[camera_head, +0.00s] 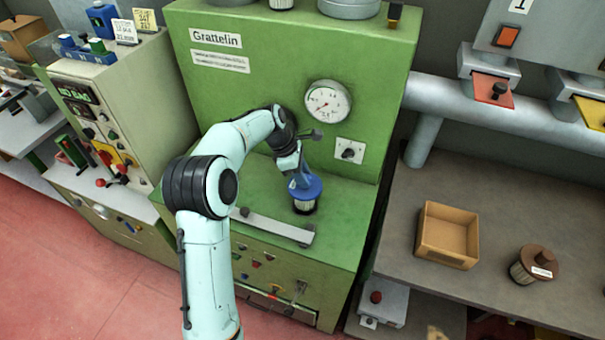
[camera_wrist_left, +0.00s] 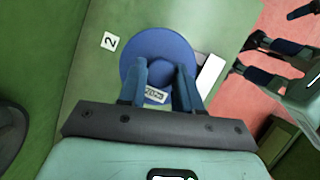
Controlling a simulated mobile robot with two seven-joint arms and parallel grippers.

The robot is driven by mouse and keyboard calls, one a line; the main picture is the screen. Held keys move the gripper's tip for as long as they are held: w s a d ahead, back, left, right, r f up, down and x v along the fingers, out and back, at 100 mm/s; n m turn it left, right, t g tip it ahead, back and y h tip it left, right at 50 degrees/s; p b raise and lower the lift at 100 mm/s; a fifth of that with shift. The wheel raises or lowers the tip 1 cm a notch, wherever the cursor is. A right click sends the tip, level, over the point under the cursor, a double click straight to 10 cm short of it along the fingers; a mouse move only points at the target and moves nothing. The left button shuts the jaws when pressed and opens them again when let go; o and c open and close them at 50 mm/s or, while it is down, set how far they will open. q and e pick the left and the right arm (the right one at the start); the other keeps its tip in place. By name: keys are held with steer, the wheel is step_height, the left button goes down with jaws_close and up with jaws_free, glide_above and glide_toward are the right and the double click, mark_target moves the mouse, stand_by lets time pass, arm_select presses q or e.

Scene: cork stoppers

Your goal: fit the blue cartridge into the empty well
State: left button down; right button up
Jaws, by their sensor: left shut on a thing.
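The blue cartridge (camera_head: 311,190) has a wide round blue cap over a pale pleated body. It stands about upright at the green machine's ledge. My left gripper (camera_head: 303,174) comes from above and is shut on its top part. In the left wrist view, the two fingers (camera_wrist_left: 160,82) hold it, with the round blue cap (camera_wrist_left: 155,46) and a small label beneath them. A dark ring, perhaps the well (camera_head: 305,211), shows just under the pleated body. I cannot tell whether the body is inside it, as the cap and body cover it.
A pale bar (camera_head: 272,226) lies along the ledge in front of the cartridge. The green machine's front panel with a gauge (camera_head: 328,101) rises behind. On the grey bench at right are an open cardboard box (camera_head: 430,248) and a brown-capped cartridge (camera_head: 537,258).

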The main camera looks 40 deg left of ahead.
steer(key=shift+w+r, duration=0.25)
stand_by(0.6)
arm_select(q)
steer(key=shift+f, duration=0.6)
arm_select(e)
steer(key=shift+s+f, duration=0.1)
stand_by(0.7)
arm_select(q)
steer(key=shift+p, duration=0.3)
arm_select(e)
steer(key=shift+w+r, duration=0.25)
stand_by(0.4)
